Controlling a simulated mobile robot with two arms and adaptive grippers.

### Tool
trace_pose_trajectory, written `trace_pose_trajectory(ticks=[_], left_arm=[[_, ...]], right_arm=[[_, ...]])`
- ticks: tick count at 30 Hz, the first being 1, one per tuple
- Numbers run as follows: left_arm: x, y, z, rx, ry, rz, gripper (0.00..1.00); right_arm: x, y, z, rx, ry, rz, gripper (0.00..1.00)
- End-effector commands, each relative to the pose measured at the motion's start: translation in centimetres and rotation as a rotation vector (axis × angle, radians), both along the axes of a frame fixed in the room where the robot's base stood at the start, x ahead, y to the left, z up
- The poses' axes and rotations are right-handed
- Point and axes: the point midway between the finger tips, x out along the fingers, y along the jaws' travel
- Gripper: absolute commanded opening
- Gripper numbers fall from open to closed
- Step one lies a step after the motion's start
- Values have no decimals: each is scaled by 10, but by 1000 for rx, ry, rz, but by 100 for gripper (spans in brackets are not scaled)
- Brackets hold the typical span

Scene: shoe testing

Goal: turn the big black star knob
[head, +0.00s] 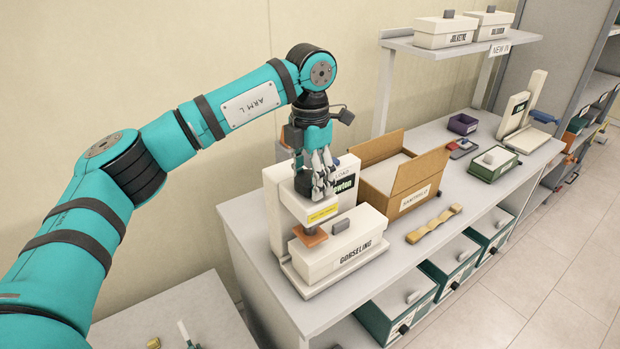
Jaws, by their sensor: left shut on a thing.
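A white test machine (285,215) with a "newton" display stands at the left end of the bench. My left gripper (322,188) reaches down from above onto the top of its head. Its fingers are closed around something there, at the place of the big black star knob. Only a dark bit (303,186) shows beside the fingers; the rest of the knob is hidden by the gripper. My right gripper is out of view.
An open cardboard box (427,178) stands right behind the machine. A tan sole-shaped piece (434,224) lies on the bench (480,205). A green-edged tray (495,165) and a shelf with white boxes (445,30) are farther right. Lidded bins stand below.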

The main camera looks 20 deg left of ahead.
Motion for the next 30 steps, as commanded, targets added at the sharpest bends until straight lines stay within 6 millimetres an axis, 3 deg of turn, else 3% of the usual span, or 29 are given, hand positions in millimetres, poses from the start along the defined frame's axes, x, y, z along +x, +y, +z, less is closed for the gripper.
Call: trace_pose_trajectory(ticks=[9,23,24,28,30], left_arm=[[2,1,4,-3,-9,93,25],[2,1,4,-4,-10,103,25],[2,1,4,-4,-10,103,62],[1,0,3,-3,-6,101,79],[1,0,2,-2,-6,101,81]], right_arm=[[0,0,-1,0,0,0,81],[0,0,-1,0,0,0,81],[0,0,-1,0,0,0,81],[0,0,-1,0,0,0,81],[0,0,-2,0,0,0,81]])
